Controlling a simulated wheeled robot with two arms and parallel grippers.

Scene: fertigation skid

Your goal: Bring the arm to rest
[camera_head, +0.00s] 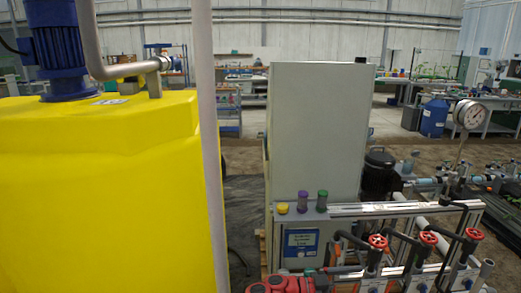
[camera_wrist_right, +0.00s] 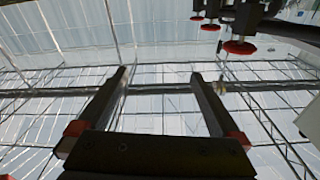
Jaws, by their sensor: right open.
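My right gripper (camera_wrist_right: 159,76) shows in the right wrist view. Its two dark fingers stand well apart with nothing between them, so it is open and empty. Behind the fingers is only the glazed roof with its metal beams, so this wrist faces upward. Several red handwheels (camera_wrist_right: 239,47) on dark stems hang in at the top right of that view, apart from the fingers. In the head view I cannot make out either gripper for sure. My left gripper is not in view.
In the head view a large yellow tank (camera_head: 105,190) fills the left, with a pale upright pole (camera_head: 207,140) beside it. A grey cabinet (camera_head: 318,130) stands mid-picture. Pipework with red handwheels (camera_head: 428,238) and a pressure gauge (camera_head: 470,114) occupies the right.

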